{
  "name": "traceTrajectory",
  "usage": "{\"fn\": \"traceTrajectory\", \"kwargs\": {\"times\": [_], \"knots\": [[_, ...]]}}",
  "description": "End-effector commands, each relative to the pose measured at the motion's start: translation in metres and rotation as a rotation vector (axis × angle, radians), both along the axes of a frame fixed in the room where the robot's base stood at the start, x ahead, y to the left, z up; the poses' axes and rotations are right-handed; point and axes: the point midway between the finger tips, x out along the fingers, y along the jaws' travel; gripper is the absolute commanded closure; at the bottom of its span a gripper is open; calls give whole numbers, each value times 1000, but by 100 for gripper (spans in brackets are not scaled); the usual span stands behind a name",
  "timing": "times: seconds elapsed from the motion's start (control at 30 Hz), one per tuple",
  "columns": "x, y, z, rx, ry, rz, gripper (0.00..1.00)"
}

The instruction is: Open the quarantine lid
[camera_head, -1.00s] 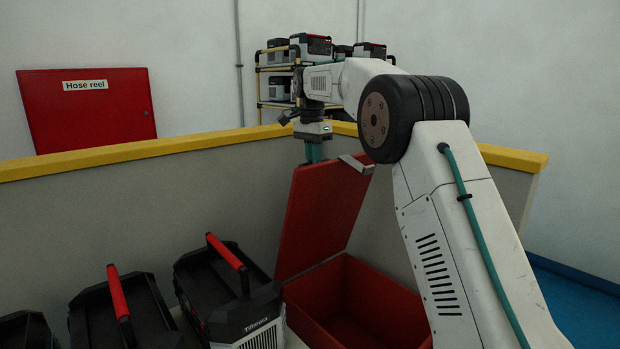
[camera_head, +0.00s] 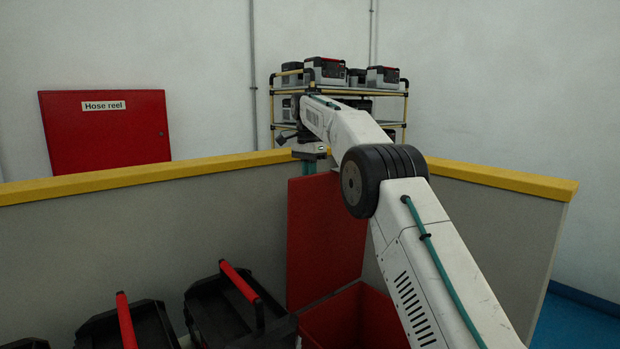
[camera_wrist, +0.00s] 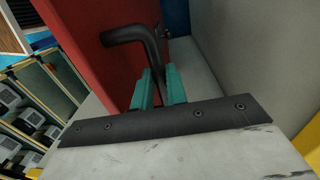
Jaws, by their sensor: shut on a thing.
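The quarantine lid (camera_head: 325,232) is a red panel standing nearly upright at the back of the open red box (camera_head: 352,318). It also shows in the wrist view (camera_wrist: 102,55), with a dark bent handle (camera_wrist: 138,36) on it. My gripper (camera_head: 308,167) is at the lid's top edge. In the wrist view its teal fingers (camera_wrist: 160,86) are shut on the handle's bar. In the head view the handle is hidden and my arm covers part of the box.
Black cases with red handles (camera_head: 240,282) stand left of the box. A grey partition with a yellow top rail (camera_head: 140,176) runs behind. A shelf of power units (camera_head: 328,72) stands beyond it. A red hose reel cabinet (camera_head: 105,130) is on the wall.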

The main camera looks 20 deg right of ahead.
Motion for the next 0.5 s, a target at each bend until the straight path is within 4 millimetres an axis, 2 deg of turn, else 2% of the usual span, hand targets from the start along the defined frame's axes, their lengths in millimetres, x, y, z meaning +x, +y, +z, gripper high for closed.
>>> {"fn": "traceTrajectory", "kwargs": {"times": [0.07, 0.1, 0.17, 0.2, 0.5], "knots": [[1, -4, -8, -4, 10, -3, 100], [1, -4, -8, -4, 11, -3, 83], [1, -4, -7, -4, 10, -3, 66], [1, -3, -7, -3, 9, -3, 64], [0, 0, -2, -2, 5, 0, 64]]}}
